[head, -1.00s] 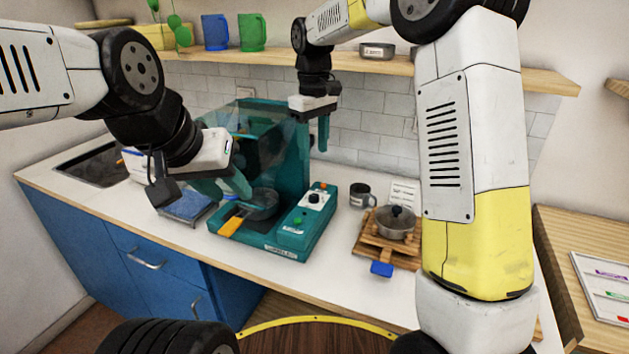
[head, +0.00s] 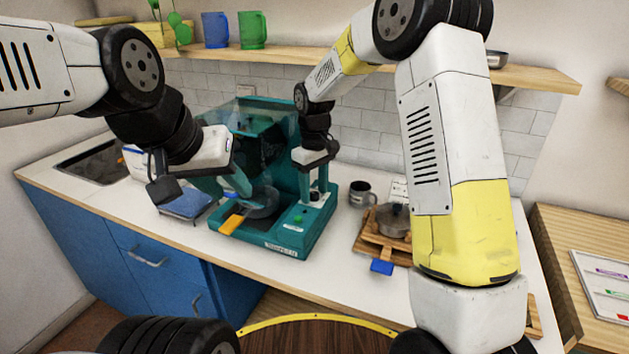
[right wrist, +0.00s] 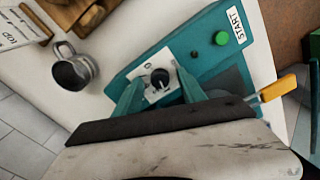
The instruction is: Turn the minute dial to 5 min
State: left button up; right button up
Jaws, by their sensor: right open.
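The minute dial (right wrist: 160,78) is a black knob with a white mark on a white plate, on the teal machine's (head: 283,238) side panel. In the right wrist view my open right gripper (right wrist: 155,92) has its teal fingers on either side of the dial; I cannot tell whether they touch it. In the head view the right gripper (head: 315,190) points down over the panel and partly hides the dial. The green start button (right wrist: 221,38) is near the dial. My left gripper (head: 228,190) is at the machine's front left, by the pan with an orange handle (head: 231,224); its jaws are unclear.
A grey mug (head: 360,193) stands right of the machine. A lidded pot (head: 392,219) sits on a wooden board with a blue handle (head: 381,267). A blue scale (head: 185,204) is at the left. A shelf (head: 540,78) runs above. The counter's front strip is clear.

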jog(key=shift+c, duration=0.5)
grip_shut()
jog(key=shift+m, duration=0.4)
jog(key=m, duration=0.2)
jog(key=shift+m, duration=0.4)
jog(key=m, duration=0.3)
jog(key=shift+m, duration=0.3)
jog(key=m, duration=0.6)
jog(key=shift+r+m, duration=0.1)
jog(key=shift+m, duration=0.3)
jog(key=shift+w, duration=0.1)
